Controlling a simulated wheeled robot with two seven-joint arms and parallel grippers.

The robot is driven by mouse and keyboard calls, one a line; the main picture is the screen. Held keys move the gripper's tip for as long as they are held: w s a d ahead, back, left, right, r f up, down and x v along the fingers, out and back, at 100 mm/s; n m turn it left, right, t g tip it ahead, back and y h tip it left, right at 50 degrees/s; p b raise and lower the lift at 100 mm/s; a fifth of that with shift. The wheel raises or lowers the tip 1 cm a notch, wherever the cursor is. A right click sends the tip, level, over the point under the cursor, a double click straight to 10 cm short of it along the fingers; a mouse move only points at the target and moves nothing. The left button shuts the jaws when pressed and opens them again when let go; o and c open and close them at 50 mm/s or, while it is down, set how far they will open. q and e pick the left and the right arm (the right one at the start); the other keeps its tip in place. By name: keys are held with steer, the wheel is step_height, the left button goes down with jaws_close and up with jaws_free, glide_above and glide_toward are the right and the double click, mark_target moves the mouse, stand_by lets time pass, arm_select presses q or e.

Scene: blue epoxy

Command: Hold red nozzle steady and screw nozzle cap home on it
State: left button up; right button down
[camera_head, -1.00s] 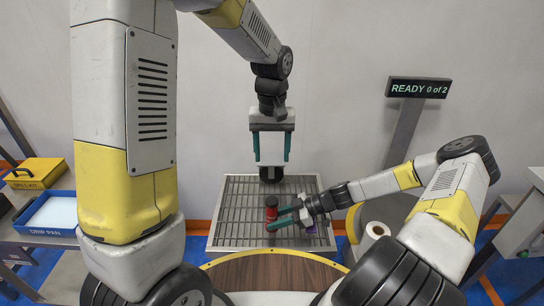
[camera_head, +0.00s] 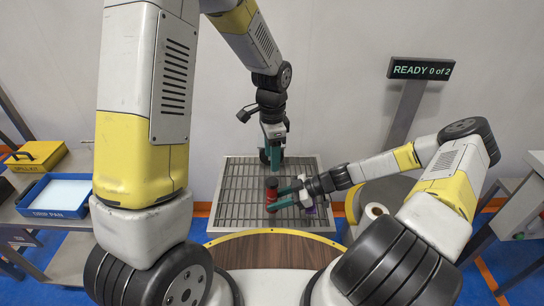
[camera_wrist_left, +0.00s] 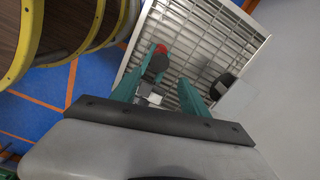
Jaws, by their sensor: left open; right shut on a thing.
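The red nozzle (camera_head: 271,196) stands upright on the metal grate in the head view, with a dark top (camera_head: 271,183) that may be the nozzle cap. My right gripper (camera_head: 275,199) is shut on the red nozzle from the right, and its fingers hide part of it. My left gripper (camera_head: 276,168) points down, open, above the grate and behind the nozzle, apart from it. In the left wrist view, a red part (camera_wrist_left: 160,49) and a dark part (camera_wrist_left: 155,67) show near the left finger; the join between them is unclear.
The grate (camera_head: 232,190) has free room left of the nozzle. A dark round object (camera_wrist_left: 222,86) is at its far edge. A blue drip pan (camera_head: 55,210) and yellow spill kit (camera_head: 36,154) are at left. A paper roll (camera_head: 376,210) and sign reading READY 0 of 2 (camera_head: 421,69) are at right.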

mark_target(272, 181)
arm_select(q)
steer(key=shift+f+m, duration=0.4)
steer(key=shift+f, duration=4.3)
jaws_close()
